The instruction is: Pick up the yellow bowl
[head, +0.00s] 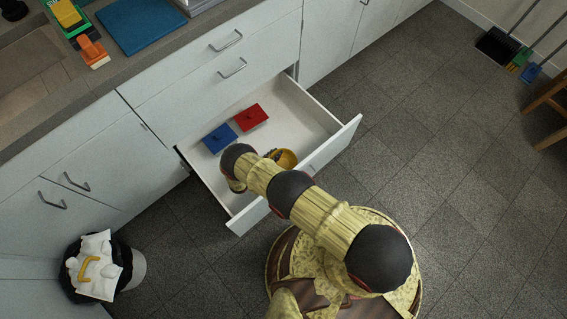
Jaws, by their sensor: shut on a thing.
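The yellow bowl (288,159) is in the open drawer, in its right half near the front panel. My arm hides part of the bowl. My gripper (274,155) shows as a small dark shape at the bowl's left side and is shut on the bowl. The fingertips are small and partly hidden behind my arm. I cannot tell whether the bowl touches the drawer floor.
The white drawer (318,116) is pulled out, with a blue lid-like piece (220,138) and a red one (251,117) inside. A bin (92,266) stands at the lower left.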

